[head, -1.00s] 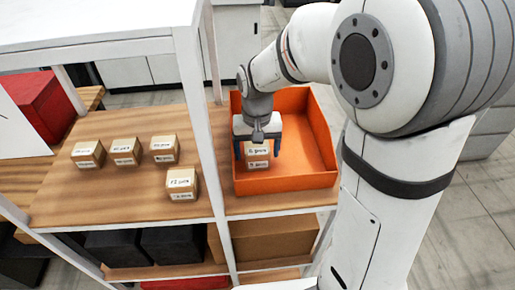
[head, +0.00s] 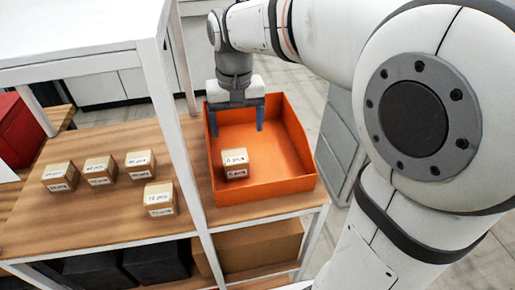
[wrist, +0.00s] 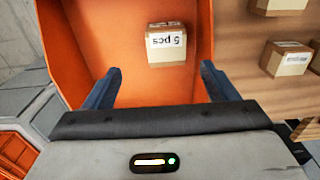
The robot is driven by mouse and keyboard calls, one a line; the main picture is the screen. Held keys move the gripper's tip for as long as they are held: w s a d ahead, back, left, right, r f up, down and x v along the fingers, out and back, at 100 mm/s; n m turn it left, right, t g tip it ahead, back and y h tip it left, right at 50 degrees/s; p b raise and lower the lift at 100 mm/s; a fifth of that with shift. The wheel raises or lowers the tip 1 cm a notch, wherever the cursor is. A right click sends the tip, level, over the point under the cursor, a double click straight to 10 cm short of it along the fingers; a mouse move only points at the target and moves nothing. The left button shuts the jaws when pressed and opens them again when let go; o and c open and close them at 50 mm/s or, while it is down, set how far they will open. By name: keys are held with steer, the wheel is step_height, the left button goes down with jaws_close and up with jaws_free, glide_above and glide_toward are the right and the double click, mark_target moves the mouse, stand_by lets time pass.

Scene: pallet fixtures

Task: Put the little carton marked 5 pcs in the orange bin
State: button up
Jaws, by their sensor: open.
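The little carton marked 5 pcs (head: 235,164) sits inside the orange bin (head: 290,140), on its floor near the front left. In the wrist view the carton (wrist: 166,46) shows its "5 pcs" label, with orange floor around it. My gripper (head: 238,128) is open and empty above the bin, behind the carton and apart from it. In the wrist view its two blue fingers (wrist: 160,78) stand wide apart with nothing between them.
Several similar cartons stand on the wooden shelf left of the bin, the nearest marked 12 pcs (head: 160,199). A white rack post (head: 182,140) rises between them and the bin. Black boxes (head: 155,260) and a brown box (head: 262,246) are on the shelf below.

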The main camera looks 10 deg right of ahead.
steer(key=s+d+f+t, duration=0.1)
steer(key=s+d+f, duration=0.1)
steer(key=s+d, duration=0.2)
steer(key=s+d+f+t, duration=0.2)
steer(key=s+d+f, duration=0.1)
steer(key=s, duration=0.7)
steer(key=shift+s+d, duration=0.15)
steer(key=shift+d, duration=0.7)
steer(key=shift+f, duration=0.1)
